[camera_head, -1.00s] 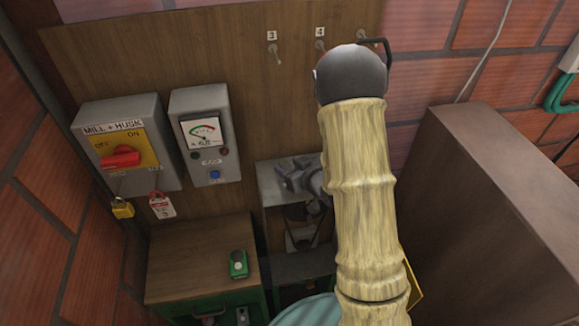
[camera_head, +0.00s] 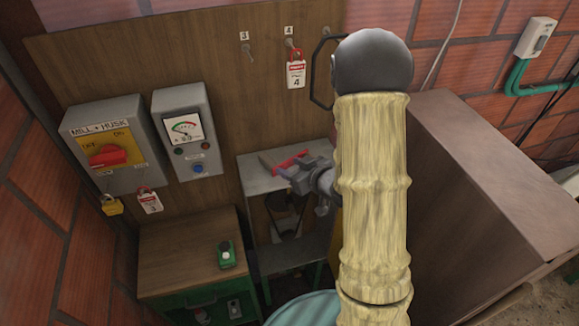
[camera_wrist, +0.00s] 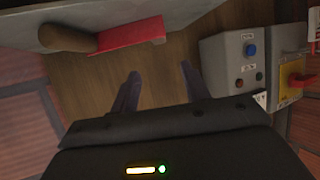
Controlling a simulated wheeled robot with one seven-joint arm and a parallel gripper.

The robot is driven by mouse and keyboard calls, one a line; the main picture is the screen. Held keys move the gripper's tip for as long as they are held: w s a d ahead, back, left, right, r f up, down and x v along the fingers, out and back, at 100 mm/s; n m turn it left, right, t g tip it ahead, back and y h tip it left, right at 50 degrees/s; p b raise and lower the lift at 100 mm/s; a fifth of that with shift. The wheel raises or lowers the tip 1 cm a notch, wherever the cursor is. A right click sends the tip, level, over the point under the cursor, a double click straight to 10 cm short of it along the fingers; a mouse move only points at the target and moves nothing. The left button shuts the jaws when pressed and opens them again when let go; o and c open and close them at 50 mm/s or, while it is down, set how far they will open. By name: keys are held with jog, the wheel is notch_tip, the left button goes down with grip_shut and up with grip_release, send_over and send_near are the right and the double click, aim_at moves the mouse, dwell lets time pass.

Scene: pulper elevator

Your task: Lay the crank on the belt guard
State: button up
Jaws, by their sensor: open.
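The crank (camera_head: 291,160) is a red bar with a brown wooden handle. It lies on the top of the grey belt guard (camera_head: 257,183), handle toward the left. In the wrist view the crank's red bar (camera_wrist: 124,33) and wooden handle show near the top edge, against the grey guard (camera_wrist: 170,9). My gripper (camera_head: 291,174) is just in front of the crank in the head view. In the wrist view its two fingers (camera_wrist: 158,86) are spread with nothing between them, and a gap shows between them and the crank.
A mill switch box (camera_head: 105,150) and a meter box (camera_head: 185,133) hang left on the wooden board. A red tag (camera_head: 296,74) hangs at hook 4. A green-cased device (camera_head: 226,254) lies on the wooden cabinet (camera_head: 180,256). A large brown box (camera_head: 470,190) stands right.

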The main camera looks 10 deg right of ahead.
jog(key=shift+w+f, duration=0.1)
jog(key=shift+w, duration=0.1)
dwell(0.4)
jog(key=s+r+m+g+h, duration=0.2)
jog(key=s+g, duration=0.2)
jog(key=s, duration=0.4)
jog(key=s+r+m+g+h, duration=0.2)
jog(key=s+g, duration=0.3)
jog(key=s, duration=0.4)
jog(key=shift+s+a+m+h, duration=0.25)
jog(key=shift+m+h, duration=0.25)
jog(key=shift+h, duration=0.3)
